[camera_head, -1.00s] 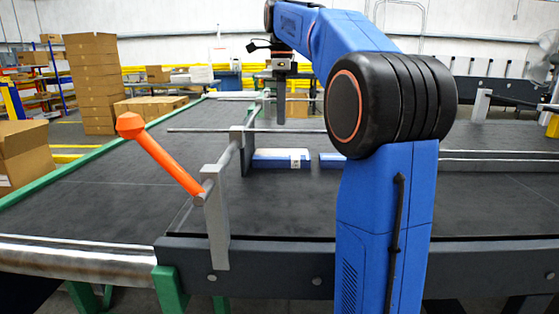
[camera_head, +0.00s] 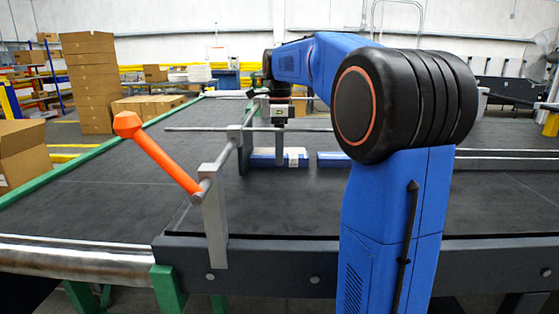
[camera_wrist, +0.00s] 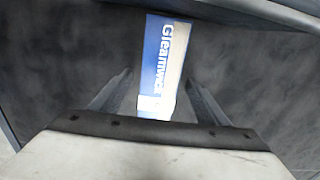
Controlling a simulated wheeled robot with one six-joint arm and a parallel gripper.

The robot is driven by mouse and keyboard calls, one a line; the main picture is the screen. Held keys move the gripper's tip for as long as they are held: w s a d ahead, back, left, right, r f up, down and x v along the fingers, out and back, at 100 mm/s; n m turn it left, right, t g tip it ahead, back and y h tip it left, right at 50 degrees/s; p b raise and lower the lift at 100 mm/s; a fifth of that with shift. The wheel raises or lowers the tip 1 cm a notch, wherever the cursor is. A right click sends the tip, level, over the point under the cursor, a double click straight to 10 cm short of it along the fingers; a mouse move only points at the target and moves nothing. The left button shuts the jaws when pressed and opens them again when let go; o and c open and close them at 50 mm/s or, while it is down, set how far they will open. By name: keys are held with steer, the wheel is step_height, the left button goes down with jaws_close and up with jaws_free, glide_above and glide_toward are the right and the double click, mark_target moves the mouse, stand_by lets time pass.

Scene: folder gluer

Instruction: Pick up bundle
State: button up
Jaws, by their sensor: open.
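A flat blue and white bundle (camera_head: 294,157) lies on the dark conveyor belt, just behind the grey rail posts. In the wrist view the bundle (camera_wrist: 162,68) shows blue printing and a pale side, and reaches down between the two fingers. My gripper (camera_head: 280,155) points down over the bundle in the head view. In the wrist view my gripper (camera_wrist: 158,90) is open, with one finger on each side of the bundle and a gap to each. A second blue and white bundle (camera_head: 334,160) lies to the right, partly hidden behind my arm.
A grey post (camera_head: 215,215) with an orange handle (camera_head: 155,150) stands at the front left of the belt. A thin horizontal rod (camera_head: 205,129) crosses near my gripper. Bare belt (camera_head: 110,190) lies to the left. Cardboard boxes (camera_head: 90,80) stand beyond.

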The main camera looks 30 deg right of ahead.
steer(key=shift+f, duration=0.55)
steer(key=c, duration=1.2)
steer(key=shift+c, duration=0.2)
steer(key=shift+s+d+r, duration=0.1)
steer(key=shift+d+r, duration=0.1)
steer(key=shift+r, duration=0.35)
step_height(320, 180, up, 6)
steer(key=shift+f, duration=0.1)
steer(key=s+d, duration=0.3)
steer(key=d, duration=0.2)
steer(key=s+d, duration=0.4)
steer(key=d, duration=0.1)
steer(key=s+d, duration=0.4)
steer(key=d, duration=0.2)
steer(key=shift+d, duration=0.1)
